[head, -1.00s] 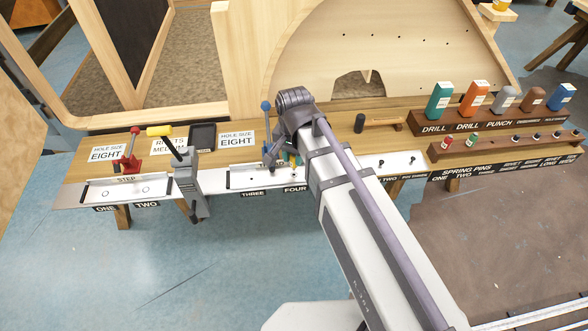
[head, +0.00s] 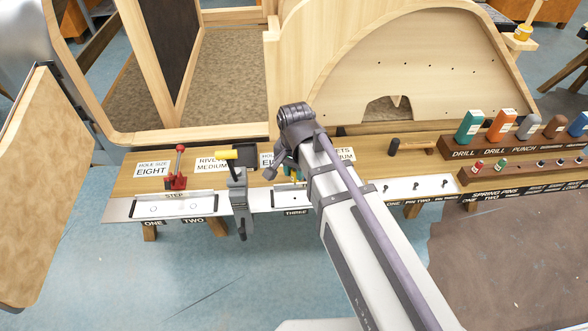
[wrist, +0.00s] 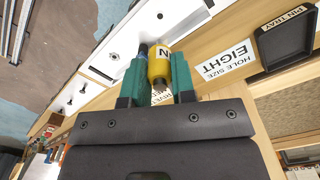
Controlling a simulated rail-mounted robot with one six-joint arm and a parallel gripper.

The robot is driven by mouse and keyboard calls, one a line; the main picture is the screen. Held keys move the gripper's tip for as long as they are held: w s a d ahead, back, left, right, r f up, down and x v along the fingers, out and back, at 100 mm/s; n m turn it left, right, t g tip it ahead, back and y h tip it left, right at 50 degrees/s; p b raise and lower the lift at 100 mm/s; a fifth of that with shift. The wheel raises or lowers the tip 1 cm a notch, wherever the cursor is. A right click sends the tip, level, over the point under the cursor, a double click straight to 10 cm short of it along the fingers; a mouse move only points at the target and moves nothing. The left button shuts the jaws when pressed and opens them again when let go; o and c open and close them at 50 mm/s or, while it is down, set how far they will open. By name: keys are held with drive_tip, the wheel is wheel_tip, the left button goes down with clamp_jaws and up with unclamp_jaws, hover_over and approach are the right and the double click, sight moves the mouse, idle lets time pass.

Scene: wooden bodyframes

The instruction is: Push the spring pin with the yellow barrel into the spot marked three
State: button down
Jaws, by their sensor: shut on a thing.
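My gripper (wrist: 157,82) has green fingers shut on the spring pin with the yellow barrel (wrist: 160,66), seen in the wrist view. A letter N shows on the barrel. The pin's far end is hidden. A dark blue part (wrist: 143,50) shows just beyond the left finger; I cannot tell whether it touches. In the head view my arm covers most of the gripper, which hangs over the bench near the white strip above the THREE label (head: 295,212). Spot three itself is partly covered by my arm.
A red clamp (head: 177,172) is farther left. A pin tray (wrist: 285,38) and a HOLE SIZE EIGHT card (wrist: 227,60) lie close by. Racks of coloured bottles (head: 502,126) stand at right.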

sight(295, 183)
drive_tip(key=shift+f+b, duration=2.5)
drive_tip(key=shift+f, duration=0.2)
drive_tip(key=shift+f+b, duration=1.8)
drive_tip(key=c, duration=0.9)
unclamp_jaws()
drive_tip(key=shift+o, duration=0.2)
drive_tip(key=shift+r, duration=0.2)
wheel_tip(295, 183, up, 11)
drive_tip(key=p, duration=1.1)
drive_tip(key=shift+f, duration=0.2)
